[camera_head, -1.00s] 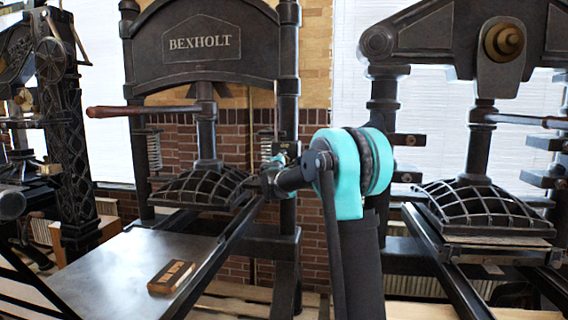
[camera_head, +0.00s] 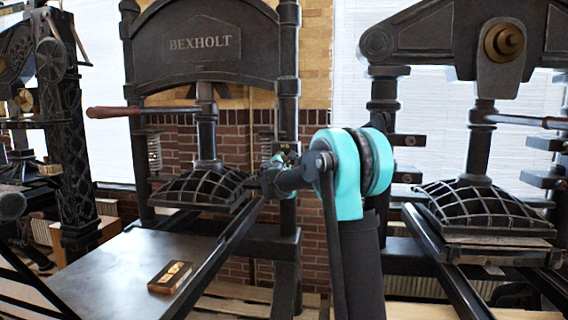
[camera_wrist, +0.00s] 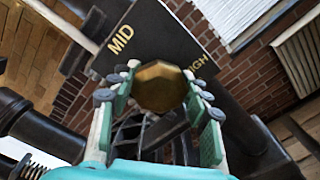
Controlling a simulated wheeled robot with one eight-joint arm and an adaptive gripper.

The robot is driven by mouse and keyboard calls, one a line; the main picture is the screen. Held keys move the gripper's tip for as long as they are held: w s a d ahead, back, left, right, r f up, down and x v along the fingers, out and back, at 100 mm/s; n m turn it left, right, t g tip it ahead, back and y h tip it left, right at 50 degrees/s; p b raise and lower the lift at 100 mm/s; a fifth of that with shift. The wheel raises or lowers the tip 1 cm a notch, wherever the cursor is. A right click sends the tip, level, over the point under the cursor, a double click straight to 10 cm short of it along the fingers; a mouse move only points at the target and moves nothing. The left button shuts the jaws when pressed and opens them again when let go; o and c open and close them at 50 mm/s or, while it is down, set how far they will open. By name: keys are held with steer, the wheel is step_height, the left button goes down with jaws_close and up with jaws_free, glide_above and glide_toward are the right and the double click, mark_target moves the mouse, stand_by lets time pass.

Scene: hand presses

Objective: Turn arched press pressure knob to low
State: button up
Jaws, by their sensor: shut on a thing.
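The arched press (camera_head: 204,42) carries the name BEXHOLT and stands left of centre in the head view. Its brass, faceted pressure knob (camera_wrist: 160,88) shows in the wrist view in front of a dark plate (camera_wrist: 155,40). The plate reads MID to the upper left of the knob and partly hidden lettering ending in "IGH" to the right. No pointer mark on the knob is clear. My gripper (camera_wrist: 161,82) has its green-padded fingers on both sides of the knob and is shut on it. In the head view my gripper (camera_head: 277,172) is at the press's right column and hides the knob.
The press's long handle (camera_head: 140,111) reaches left. Another press (camera_head: 485,205) stands close on the right, and a third (camera_head: 75,150) at the far left.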

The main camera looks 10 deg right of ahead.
steer(key=o, duration=1.2)
steer(key=v, duration=1.2)
steer(key=shift+f, duration=0.1)
